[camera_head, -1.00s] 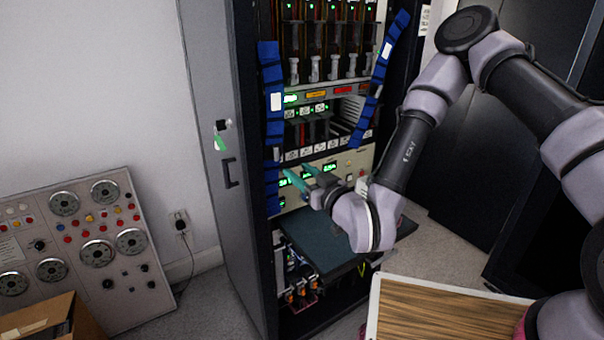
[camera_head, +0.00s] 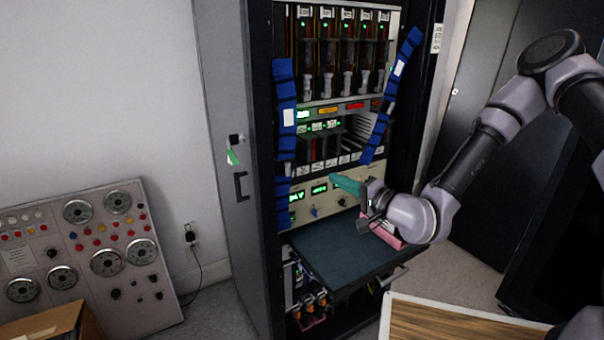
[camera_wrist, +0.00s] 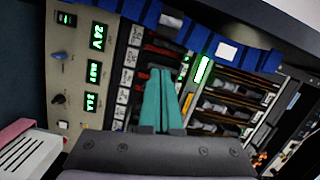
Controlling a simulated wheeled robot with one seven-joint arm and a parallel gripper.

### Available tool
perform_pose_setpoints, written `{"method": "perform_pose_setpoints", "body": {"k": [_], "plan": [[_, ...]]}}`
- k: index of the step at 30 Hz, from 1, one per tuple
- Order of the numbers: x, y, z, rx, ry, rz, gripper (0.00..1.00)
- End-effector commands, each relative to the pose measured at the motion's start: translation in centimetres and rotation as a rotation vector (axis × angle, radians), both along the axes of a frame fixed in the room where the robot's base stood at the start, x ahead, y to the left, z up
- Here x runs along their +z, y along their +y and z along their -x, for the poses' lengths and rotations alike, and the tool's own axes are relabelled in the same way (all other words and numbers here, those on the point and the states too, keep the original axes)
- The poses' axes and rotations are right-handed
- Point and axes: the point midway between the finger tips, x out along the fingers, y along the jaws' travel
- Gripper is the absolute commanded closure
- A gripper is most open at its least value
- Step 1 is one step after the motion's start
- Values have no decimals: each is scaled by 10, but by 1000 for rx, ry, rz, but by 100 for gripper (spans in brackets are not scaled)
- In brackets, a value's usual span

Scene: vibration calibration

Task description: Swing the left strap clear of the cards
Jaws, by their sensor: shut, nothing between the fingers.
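The left strap (camera_head: 286,110), blue with a white label, hangs down the rack's left front edge, beside the left end of the row of cards (camera_head: 325,148). It also runs across the top of the wrist view (camera_wrist: 262,58). My gripper (camera_head: 334,179) has its teal fingers together with nothing between them. It is in front of the panel below the cards, to the right of the strap and apart from it. In the wrist view the fingertips (camera_wrist: 160,72) point towards the strap, with the cards behind them. The right strap (camera_head: 395,95) slants along the right side.
A dark pull-out shelf (camera_head: 335,250) lies below my gripper. A pink-edged item (camera_head: 393,238) shows under my wrist. The open cabinet door (camera_head: 225,110) stands at the left. A wooden-topped surface (camera_head: 440,322) is at the front right.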

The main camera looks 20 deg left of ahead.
Motion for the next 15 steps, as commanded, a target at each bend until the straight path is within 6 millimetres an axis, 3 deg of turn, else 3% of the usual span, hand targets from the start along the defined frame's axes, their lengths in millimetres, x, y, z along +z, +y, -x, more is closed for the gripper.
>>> {"method": "perform_pose_setpoints", "body": {"k": [7, 15], "plan": [[-2, -6, -7, 45, 175, -86, 100], [-2, 34, -25, 47, 172, -86, 100]]}}
